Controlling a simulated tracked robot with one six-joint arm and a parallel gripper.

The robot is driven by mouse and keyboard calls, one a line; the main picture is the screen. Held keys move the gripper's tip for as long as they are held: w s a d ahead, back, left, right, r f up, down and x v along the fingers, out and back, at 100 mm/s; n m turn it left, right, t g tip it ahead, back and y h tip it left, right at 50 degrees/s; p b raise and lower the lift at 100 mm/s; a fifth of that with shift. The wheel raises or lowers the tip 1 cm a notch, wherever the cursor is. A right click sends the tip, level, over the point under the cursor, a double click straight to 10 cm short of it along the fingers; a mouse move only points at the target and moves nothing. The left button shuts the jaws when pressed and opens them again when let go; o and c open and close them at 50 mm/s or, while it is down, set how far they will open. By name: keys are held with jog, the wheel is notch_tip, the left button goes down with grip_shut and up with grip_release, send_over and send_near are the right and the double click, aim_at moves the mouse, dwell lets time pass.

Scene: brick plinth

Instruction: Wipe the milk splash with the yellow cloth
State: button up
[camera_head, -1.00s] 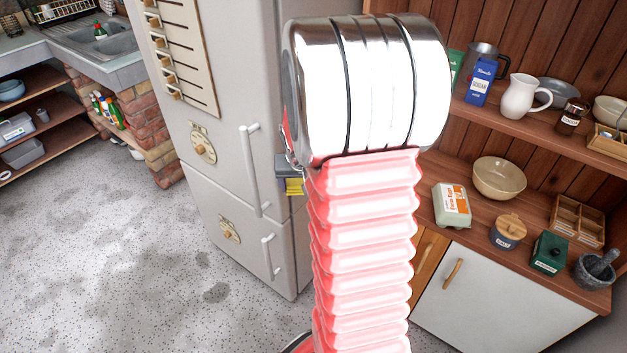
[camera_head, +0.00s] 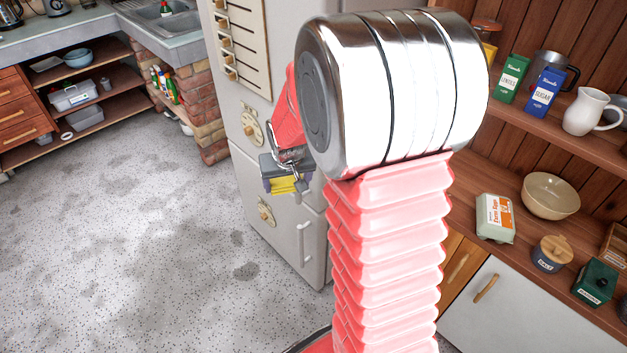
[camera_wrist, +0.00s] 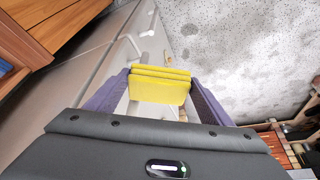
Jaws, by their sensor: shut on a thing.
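My gripper (camera_head: 284,187) is shut on the yellow cloth (camera_head: 285,185) and holds it in the air in front of the fridge. In the wrist view, the cloth (camera_wrist: 160,86) is folded in layers between the two purple-grey fingers of my gripper (camera_wrist: 158,96). My arm hides part of the head view behind it. I cannot see a milk splash in either view.
The tall pale fridge (camera_head: 262,190) stands close behind my gripper. A shelf unit at right holds an egg carton (camera_head: 495,217), a bowl (camera_head: 550,195) and a white jug (camera_head: 592,112). A brick plinth (camera_head: 203,120) stands at left. The speckled floor (camera_head: 130,230) is clear.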

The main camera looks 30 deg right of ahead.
jog(key=w+a+n+y, duration=0.1)
jog(key=w+a+n, duration=0.3)
jog(key=a, duration=1.1)
jog(key=shift+a+r+y, duration=0.3)
jog(key=shift+a+r, duration=0.05)
jog(key=shift+a, duration=0.05)
jog(key=shift+w, duration=0.1)
